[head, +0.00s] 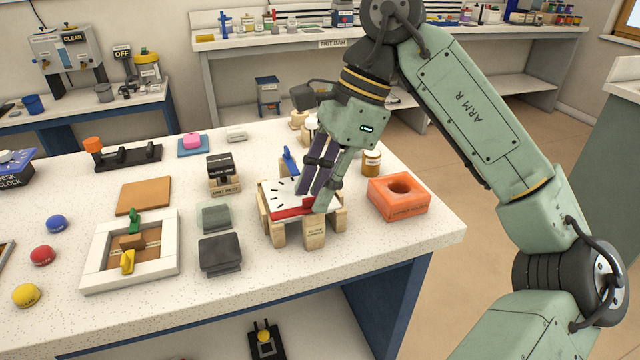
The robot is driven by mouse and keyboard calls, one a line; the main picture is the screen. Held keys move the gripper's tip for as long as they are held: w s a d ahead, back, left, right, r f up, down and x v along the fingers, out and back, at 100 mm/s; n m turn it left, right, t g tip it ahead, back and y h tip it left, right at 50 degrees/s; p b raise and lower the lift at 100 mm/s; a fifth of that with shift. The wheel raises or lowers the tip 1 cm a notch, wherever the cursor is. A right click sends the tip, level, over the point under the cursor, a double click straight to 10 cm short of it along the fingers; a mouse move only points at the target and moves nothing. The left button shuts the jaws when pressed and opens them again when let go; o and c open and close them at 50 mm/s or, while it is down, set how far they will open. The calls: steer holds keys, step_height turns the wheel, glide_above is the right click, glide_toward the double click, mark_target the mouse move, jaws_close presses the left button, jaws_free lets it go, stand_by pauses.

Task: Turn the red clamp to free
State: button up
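A white dial plate (282,191) with black tick marks lies on a wooden block stand (313,234) near the front edge of the bench. A red bar (288,214) lies along its front side; I cannot tell whether this is the red clamp. A blue upright piece (290,161) stands behind the plate. My gripper (318,196) points down over the right part of the plate, with its fingertips close to the red bar's right end. The fingers overlap in this view, so their gap and any contact are hidden.
An orange block with a round hole (399,196) stands close to the right of the stand, with a small amber jar (372,161) behind it. Dark grey square pads (220,253) lie to the left. Farther left is a white frame (172,238) holding green and yellow pieces.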

steer(key=shift+r, duration=0.1)
steer(key=v, duration=1.1)
steer(key=shift+d+r, duration=0.2)
steer(key=shift+r, duration=0.15)
